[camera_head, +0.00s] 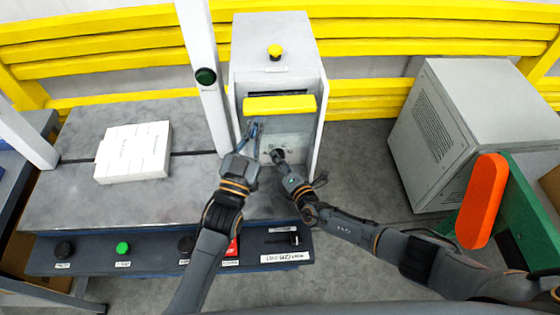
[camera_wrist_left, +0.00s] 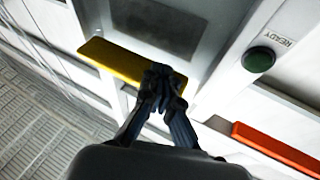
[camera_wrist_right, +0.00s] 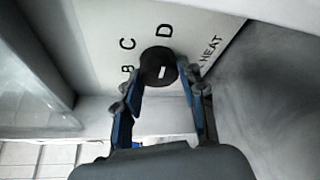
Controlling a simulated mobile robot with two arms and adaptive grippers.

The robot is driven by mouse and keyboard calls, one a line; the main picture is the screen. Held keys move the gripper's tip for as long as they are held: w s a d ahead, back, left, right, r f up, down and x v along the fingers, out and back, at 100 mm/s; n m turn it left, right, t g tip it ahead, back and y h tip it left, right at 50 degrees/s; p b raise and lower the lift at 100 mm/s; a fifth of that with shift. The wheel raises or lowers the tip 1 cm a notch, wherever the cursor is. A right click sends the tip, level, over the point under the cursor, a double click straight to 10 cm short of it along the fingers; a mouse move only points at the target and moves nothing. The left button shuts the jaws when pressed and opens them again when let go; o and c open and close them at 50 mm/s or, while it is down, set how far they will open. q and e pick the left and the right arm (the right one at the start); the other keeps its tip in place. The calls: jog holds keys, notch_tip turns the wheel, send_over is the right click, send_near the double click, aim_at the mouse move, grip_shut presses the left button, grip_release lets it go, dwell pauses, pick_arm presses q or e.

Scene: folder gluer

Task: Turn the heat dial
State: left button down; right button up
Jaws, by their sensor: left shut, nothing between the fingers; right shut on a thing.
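The heat dial (camera_wrist_right: 158,66) is a black round knob with a white mark, on a pale panel (camera_wrist_right: 105,30) lettered B, C, D and HEAT. My right gripper (camera_wrist_right: 160,84) has its fingers on either side of the dial and is shut on it. In the head view my right gripper (camera_head: 279,157) reaches into the lower part of the grey machine (camera_head: 275,45) and hides most of the dial. My left gripper (camera_head: 254,128) is shut and empty, close to the yellow bar (camera_head: 280,105). In the left wrist view its closed fingertips (camera_wrist_left: 163,76) overlap the yellow bar (camera_wrist_left: 125,64).
A white post with a dark green READY button (camera_head: 205,77) stands left of the machine. A white stack (camera_head: 133,151) lies on the grey table (camera_head: 60,205). Below it is a button panel (camera_head: 90,252). A grey cabinet (camera_head: 440,130) and an orange part (camera_head: 482,200) stand right.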

jog(key=shift+d, duration=0.1)
jog(key=o, duration=1.1)
jog(key=shift+o, duration=0.2)
jog(key=shift+s, duration=0.1)
jog(key=v, duration=1.1)
jog(key=shift+s+d, duration=0.25)
jog(key=shift+s, duration=0.05)
jog(key=shift+f, duration=0.1)
